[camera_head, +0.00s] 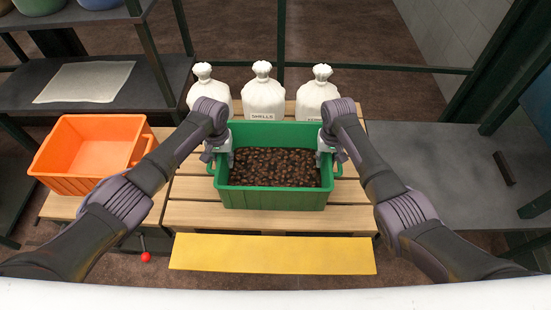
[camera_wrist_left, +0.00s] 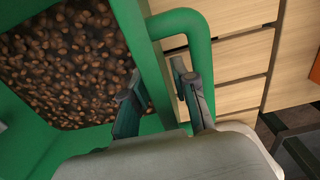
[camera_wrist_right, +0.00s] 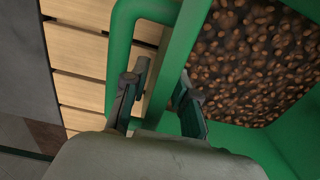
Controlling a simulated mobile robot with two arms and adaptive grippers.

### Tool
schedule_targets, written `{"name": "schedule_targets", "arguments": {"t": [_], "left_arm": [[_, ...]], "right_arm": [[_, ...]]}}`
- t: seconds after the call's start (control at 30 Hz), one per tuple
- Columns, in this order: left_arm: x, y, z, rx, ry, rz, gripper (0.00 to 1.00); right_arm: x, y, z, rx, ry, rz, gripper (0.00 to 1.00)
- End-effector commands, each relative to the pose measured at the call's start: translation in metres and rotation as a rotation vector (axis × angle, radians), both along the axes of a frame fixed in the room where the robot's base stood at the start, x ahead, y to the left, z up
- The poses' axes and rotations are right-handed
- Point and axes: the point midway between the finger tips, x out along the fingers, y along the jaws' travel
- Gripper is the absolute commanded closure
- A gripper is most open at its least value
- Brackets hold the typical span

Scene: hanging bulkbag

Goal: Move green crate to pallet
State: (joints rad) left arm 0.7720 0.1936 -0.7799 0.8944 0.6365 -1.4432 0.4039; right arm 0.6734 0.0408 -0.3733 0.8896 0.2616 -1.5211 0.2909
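The green crate (camera_head: 272,200), filled with brown shells, is over the middle of the wooden pallet (camera_head: 200,216) and appears to rest on its slats. My left gripper (camera_head: 222,156) is at the crate's left side. In the left wrist view its fingers (camera_wrist_left: 160,95) stand apart, one inside the wall and one outside within the handle loop. My right gripper (camera_head: 327,155) is at the right side. In the right wrist view its fingers (camera_wrist_right: 158,95) straddle that wall the same way. Gaps show beside the outer fingers. The crate's underside is hidden.
Several white sacks (camera_head: 262,96) stand in a row behind the crate. An orange crate (camera_head: 78,178) sits on a wooden surface at left. A yellow strip (camera_head: 272,254) lies in front of the pallet. A dark grey table (camera_head: 440,170) is at right, with a shelf (camera_head: 130,95) at back left.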

Motion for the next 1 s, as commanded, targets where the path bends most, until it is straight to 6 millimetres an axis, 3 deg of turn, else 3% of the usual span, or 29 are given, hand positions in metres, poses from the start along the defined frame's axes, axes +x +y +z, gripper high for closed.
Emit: {"name": "schedule_targets", "arguments": {"t": [0.4, 0.63, 0.77, 1.0], "left_arm": [[0.001, 0.000, 0.061, -0.001, -0.003, 0.001, 0.69], [0.000, 0.000, 0.074, -0.001, -0.002, 0.000, 0.69], [0.000, 0.000, 0.075, -0.001, -0.001, 0.000, 0.69], [0.000, 0.000, 0.074, -0.001, -0.001, 0.000, 0.69]], "right_arm": [[0.000, -0.003, 0.000, -0.004, -0.001, -0.002, 0.69], [0.001, -0.002, 0.004, -0.003, -0.003, -0.002, 0.69], [0.002, -0.002, 0.022, -0.003, -0.005, -0.001, 0.69], [0.001, -0.001, 0.073, -0.001, -0.005, -0.001, 0.69]]}}
